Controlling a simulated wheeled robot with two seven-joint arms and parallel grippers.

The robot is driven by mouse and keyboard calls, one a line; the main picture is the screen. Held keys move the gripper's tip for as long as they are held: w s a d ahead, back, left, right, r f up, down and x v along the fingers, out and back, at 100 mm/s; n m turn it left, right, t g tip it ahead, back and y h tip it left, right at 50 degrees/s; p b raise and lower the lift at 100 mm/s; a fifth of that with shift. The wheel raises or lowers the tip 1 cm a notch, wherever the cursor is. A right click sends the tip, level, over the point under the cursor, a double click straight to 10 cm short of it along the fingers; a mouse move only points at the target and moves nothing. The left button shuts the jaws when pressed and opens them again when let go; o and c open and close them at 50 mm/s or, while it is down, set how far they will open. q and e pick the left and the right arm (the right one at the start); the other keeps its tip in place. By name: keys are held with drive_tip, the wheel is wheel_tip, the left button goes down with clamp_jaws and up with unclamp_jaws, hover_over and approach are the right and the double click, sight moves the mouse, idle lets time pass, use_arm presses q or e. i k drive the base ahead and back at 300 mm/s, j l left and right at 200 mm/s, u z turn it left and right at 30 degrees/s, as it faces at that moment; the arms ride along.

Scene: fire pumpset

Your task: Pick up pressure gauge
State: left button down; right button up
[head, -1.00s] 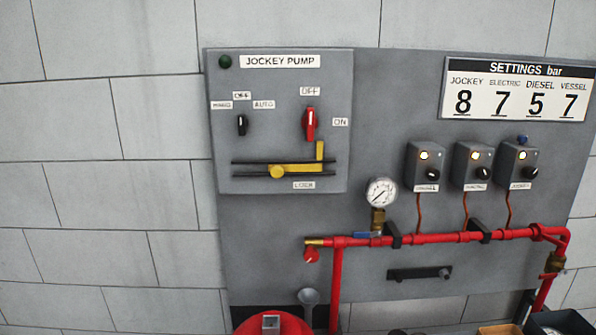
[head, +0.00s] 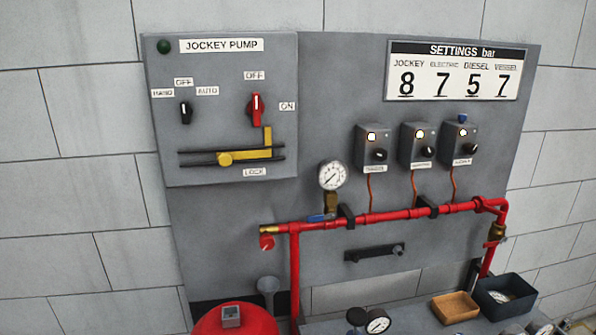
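A round white-faced pressure gauge (head: 332,176) stands upright on a brass fitting above the red pipe, with a blue-handled valve (head: 322,217) beside its base. A second gauge with a black rim (head: 377,321) shows at the bottom edge, near the front of the surface below the panel. A dark round part touches or overlaps its left side. What looks like another gauge face (head: 499,297) lies inside the dark bin at the lower right. Neither of my grippers shows in the head view.
The red pipe (head: 380,217) runs across the grey panel, under several switch boxes. A small black bar (head: 375,253) sticks out below it. A tan tray (head: 455,307) and a dark bin (head: 507,279) stand at lower right. A red round body (head: 250,322) is at lower left.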

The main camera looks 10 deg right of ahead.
sight(332, 174)
drive_tip(key=z, duration=1.85)
drive_tip(key=u, duration=1.35)
drive_tip(key=i+j+u, duration=0.4)
drive_tip(key=k+j, duration=0.05)
